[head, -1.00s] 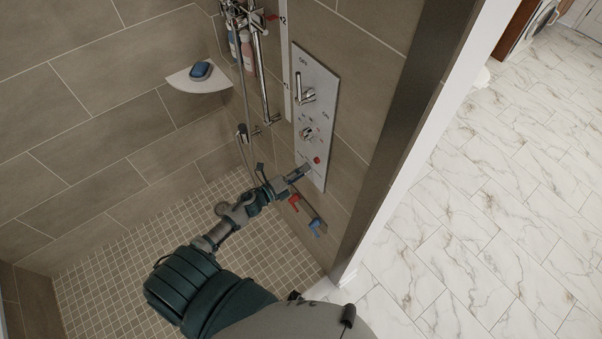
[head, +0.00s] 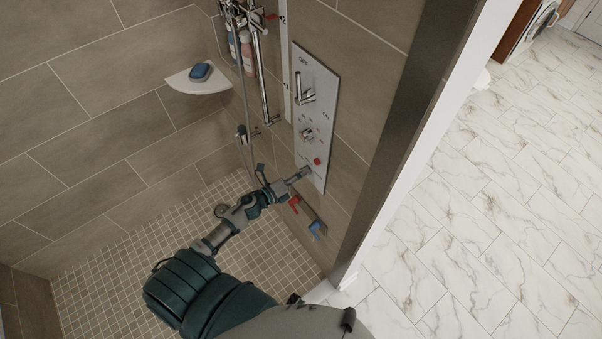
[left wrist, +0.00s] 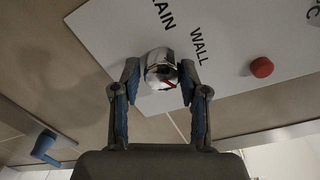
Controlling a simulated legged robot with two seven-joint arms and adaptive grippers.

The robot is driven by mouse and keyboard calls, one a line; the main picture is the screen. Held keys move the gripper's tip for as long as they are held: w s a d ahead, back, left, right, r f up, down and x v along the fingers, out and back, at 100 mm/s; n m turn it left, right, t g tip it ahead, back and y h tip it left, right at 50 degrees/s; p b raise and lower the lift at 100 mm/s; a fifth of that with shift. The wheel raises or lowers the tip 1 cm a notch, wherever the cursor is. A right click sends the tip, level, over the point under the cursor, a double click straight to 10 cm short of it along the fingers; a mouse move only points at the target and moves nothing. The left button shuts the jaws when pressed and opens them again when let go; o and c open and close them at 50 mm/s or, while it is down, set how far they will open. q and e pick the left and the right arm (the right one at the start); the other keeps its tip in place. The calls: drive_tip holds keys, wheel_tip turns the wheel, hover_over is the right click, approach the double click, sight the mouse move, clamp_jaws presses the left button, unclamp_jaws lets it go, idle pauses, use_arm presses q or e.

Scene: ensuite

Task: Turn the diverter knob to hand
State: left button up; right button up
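The chrome diverter knob (left wrist: 161,68) with a red mark shows in the left wrist view, on the white panel beside the words RAIN and WALL. My left gripper (left wrist: 160,72) has one finger on each side of the knob, with narrow gaps visible; firm contact cannot be made out. In the head view my left gripper (head: 303,174) is at the lower end of the white control panel (head: 318,90) and hides the knob. The HAND label cannot be read in either view. My right gripper is not in view.
Above on the panel are a chrome lever (head: 305,96), another knob (head: 307,134) and a red button (head: 317,161). Below the gripper are a red lever (head: 295,204) and a blue lever (head: 317,230). A shower hose and rail are at the left.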

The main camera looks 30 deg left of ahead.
use_arm(q)
drive_tip(key=shift+o, duration=1.2)
drive_tip(key=shift+f, duration=0.2)
drive_tip(key=shift+r, duration=0.1)
drive_tip(key=v, duration=1.2)
drive_tip(key=shift+a, duration=0.1)
